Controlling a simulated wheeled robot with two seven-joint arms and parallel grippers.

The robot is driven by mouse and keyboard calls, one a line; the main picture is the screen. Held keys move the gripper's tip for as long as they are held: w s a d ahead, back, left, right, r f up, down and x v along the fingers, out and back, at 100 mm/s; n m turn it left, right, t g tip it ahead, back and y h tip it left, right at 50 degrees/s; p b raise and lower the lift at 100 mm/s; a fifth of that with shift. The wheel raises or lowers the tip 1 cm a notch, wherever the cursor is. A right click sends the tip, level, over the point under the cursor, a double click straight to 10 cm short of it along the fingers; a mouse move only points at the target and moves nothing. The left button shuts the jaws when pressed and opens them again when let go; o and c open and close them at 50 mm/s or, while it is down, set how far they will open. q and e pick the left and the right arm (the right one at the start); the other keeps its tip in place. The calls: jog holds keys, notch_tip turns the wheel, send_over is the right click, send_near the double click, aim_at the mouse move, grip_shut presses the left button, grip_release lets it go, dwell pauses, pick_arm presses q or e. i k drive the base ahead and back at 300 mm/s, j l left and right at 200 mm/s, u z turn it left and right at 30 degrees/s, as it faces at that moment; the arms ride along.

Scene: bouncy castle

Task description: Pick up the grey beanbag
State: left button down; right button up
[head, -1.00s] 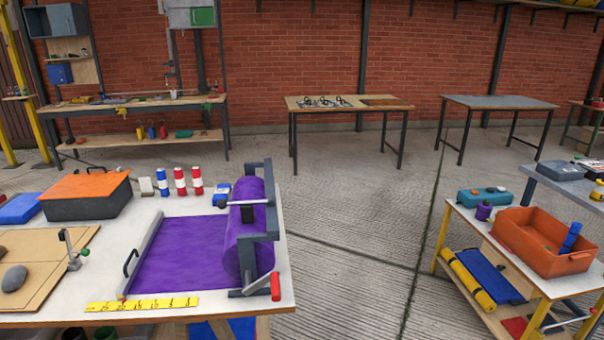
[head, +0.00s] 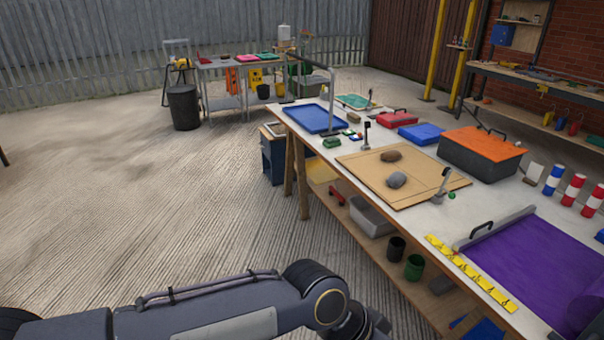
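The grey beanbag (head: 397,180) lies on a tan board (head: 375,191) on the long white worktable. It looks like a smooth rounded lump. A brown beanbag (head: 391,156) lies just behind it on the same board. My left arm crosses the bottom of the head view, well short of the table, and its gripper is out of the picture. My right arm and gripper are not in view.
A clamp-like upright (head: 441,187) stands at the board's right corner, another (head: 366,136) behind it. An orange-lidded box (head: 482,150), blue tray (head: 313,119) and purple sheet (head: 545,255) share the worktable (head: 408,222). Open concrete floor (head: 130,210) lies to the left.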

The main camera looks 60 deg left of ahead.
aim_at(396, 179)
jog(key=u, duration=1.4)
jog(key=i+j+z, duration=0.5)
jog(key=i+j, duration=2.05)
jog(key=j, duration=0.15)
